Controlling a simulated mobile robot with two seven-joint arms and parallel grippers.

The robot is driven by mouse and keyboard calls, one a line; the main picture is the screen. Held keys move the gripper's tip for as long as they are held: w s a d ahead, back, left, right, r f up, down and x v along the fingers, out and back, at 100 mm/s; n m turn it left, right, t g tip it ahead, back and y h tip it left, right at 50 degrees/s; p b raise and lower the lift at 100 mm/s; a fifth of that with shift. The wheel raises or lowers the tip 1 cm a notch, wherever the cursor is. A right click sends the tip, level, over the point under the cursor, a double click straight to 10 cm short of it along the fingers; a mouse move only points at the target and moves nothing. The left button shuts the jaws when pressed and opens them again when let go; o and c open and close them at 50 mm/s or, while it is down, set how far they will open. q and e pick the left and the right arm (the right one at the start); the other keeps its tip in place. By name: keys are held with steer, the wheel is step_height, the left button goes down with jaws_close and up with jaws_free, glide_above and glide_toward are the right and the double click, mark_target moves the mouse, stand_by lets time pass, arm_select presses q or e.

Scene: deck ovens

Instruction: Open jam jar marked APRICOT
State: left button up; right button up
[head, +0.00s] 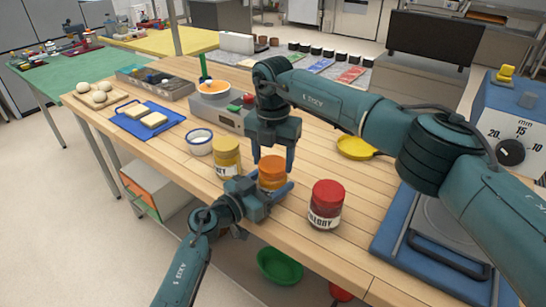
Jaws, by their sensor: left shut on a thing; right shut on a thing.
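A jar with an orange lid (272,167) stands on the wooden table near its front edge; its label is hidden behind my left gripper, so I cannot read it. My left gripper (272,189) reaches in from the front and is shut on the jar's body. My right gripper (273,163) points down from above and is shut on the orange lid, one finger on each side. The lid sits on the jar, and I cannot tell whether it is turned. A jar with a yellow lid (227,149) stands to the left, and a red-lidded jar (326,199) to the right.
A white and blue bowl (200,141) and a blue tray (163,127) lie farther left. A yellow pan (355,147) is to the right, near a blue appliance (405,235). The table's front edge is close.

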steer(key=n, duration=0.4)
steer(key=shift+n, duration=0.4)
steer(key=n, duration=0.6)
steer(key=shift+r+n, duration=0.1)
steer(key=shift+n, duration=0.2)
steer(key=n, duration=1.7)
steer(key=shift+n, duration=0.3)
steer(key=n, duration=0.8)
steer(key=shift+n, duration=0.4)
